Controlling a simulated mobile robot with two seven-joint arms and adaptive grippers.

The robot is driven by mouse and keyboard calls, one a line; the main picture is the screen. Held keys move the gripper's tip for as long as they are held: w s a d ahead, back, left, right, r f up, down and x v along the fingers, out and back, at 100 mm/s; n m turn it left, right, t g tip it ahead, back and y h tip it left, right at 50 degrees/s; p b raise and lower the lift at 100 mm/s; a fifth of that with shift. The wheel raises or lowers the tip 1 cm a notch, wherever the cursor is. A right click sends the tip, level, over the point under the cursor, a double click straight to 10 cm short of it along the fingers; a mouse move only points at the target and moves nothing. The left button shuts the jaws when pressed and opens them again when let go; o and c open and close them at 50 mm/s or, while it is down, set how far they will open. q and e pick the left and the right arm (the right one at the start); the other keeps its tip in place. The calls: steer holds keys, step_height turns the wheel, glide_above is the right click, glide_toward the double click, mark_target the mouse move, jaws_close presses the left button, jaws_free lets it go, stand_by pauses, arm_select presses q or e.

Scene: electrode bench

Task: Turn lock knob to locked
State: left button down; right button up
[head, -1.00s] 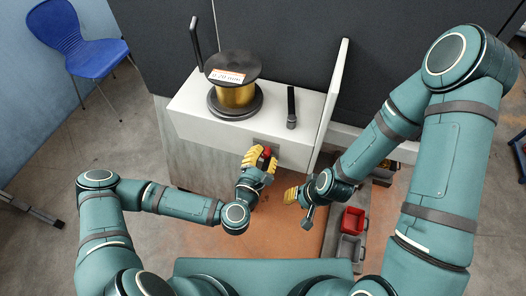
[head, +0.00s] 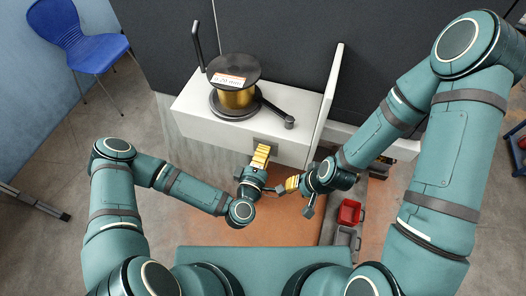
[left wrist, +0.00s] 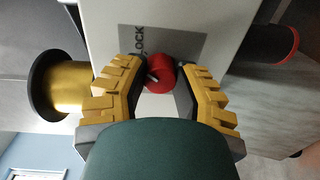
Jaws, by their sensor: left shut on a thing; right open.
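The red lock knob (left wrist: 161,74) is in the left wrist view, on the machine's pale front, with a small pale mark on it. A grey label (left wrist: 133,42) beside it reads "LOCK" in part. My left gripper (head: 261,155) has its yellow fingers on either side of the knob, shut on it; it also shows in the left wrist view (left wrist: 160,88). The knob is hidden in the head view. My right gripper (head: 292,184) is open and empty, to the right of the left one and away from the machine.
The white machine (head: 195,118) carries a gold spool (head: 238,98) with a black top disc and a black lever (head: 277,111). An upright white panel (head: 328,100) stands at its right. A red bin (head: 350,212) and a grey bin (head: 346,238) sit low at the right.

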arm_select(q)
steer(key=shift+r+m, duration=0.15)
steer(key=shift+m, duration=0.45)
steer(key=c, duration=0.6)
jaws_free()
steer(key=shift+d, duration=0.1)
steer(key=shift+c, duration=0.2)
step_height(320, 180, up, 9)
steer(key=shift+f, duration=0.1)
steer(key=shift+w+r, duration=0.15)
steer(key=shift+r, duration=0.3)
